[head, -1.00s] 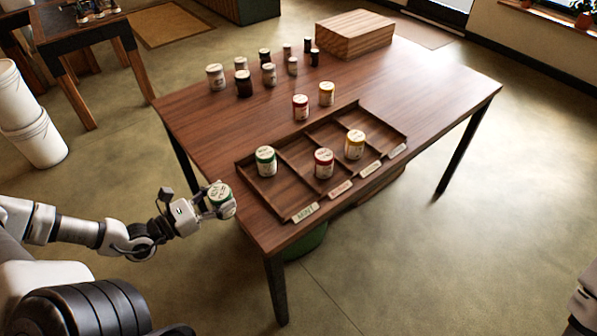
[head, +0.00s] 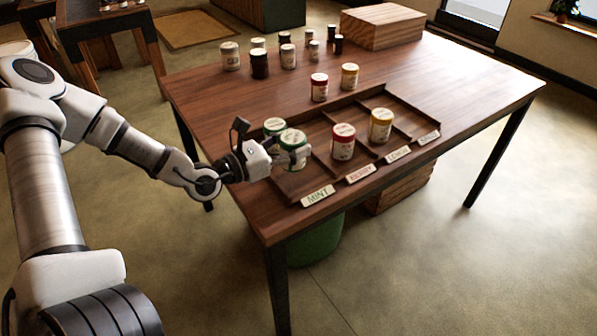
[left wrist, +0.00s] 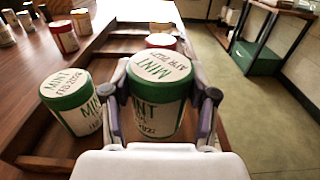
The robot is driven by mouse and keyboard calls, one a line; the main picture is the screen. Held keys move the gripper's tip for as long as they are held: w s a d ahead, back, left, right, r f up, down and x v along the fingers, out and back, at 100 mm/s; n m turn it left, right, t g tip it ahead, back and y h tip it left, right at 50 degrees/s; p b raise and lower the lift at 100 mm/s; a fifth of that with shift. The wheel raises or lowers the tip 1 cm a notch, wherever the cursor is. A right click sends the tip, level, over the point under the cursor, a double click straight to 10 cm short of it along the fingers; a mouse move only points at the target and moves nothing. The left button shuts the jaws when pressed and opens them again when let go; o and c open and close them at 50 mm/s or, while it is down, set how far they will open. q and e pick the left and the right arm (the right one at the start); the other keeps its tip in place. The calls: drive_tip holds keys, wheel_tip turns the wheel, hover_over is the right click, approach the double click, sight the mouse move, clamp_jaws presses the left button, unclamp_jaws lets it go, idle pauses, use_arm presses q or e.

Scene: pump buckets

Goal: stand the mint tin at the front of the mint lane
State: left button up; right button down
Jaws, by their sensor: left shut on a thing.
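My left gripper (head: 287,154) is shut on a green-and-white mint tin (head: 292,148), held upright over the mint lane (head: 287,184) of the wooden tray. In the left wrist view the held mint tin (left wrist: 158,95) sits between both fingers, its lid reading MINT and a date that looks like APR 2027. A second mint tin (head: 273,125) stands farther back in the lane, partly hidden by the held one. It shows at the left in the left wrist view (left wrist: 70,105). The MINT label (head: 317,196) is on the tray's front edge. I cannot tell whether the held tin touches the lane floor.
A red tin (head: 343,142) and a yellow tin (head: 381,126) stand in the neighbouring lanes. Another red tin (head: 319,88) and yellow tin (head: 350,77) stand behind the tray. Several jars and a wooden box (head: 381,27) are at the back of the table.

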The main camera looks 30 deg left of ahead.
use_arm(q)
drive_tip(key=shift+w+d+f+b, duration=0.2)
drive_tip(key=shift+w+d+b, duration=0.1)
drive_tip(key=shift+w+d, duration=0.25)
wheel_tip(320, 180, down, 3)
drive_tip(key=shift+a+r+b, duration=0.1)
drive_tip(key=shift+r+b, duration=0.1)
drive_tip(key=shift+b, duration=0.35)
drive_tip(key=shift+f, duration=0.35)
drive_tip(key=shift+w, duration=0.1)
drive_tip(key=shift+r, duration=0.1)
drive_tip(key=shift+f, duration=0.25)
drive_tip(key=o, duration=1.3)
drive_tip(key=shift+c, duration=0.2)
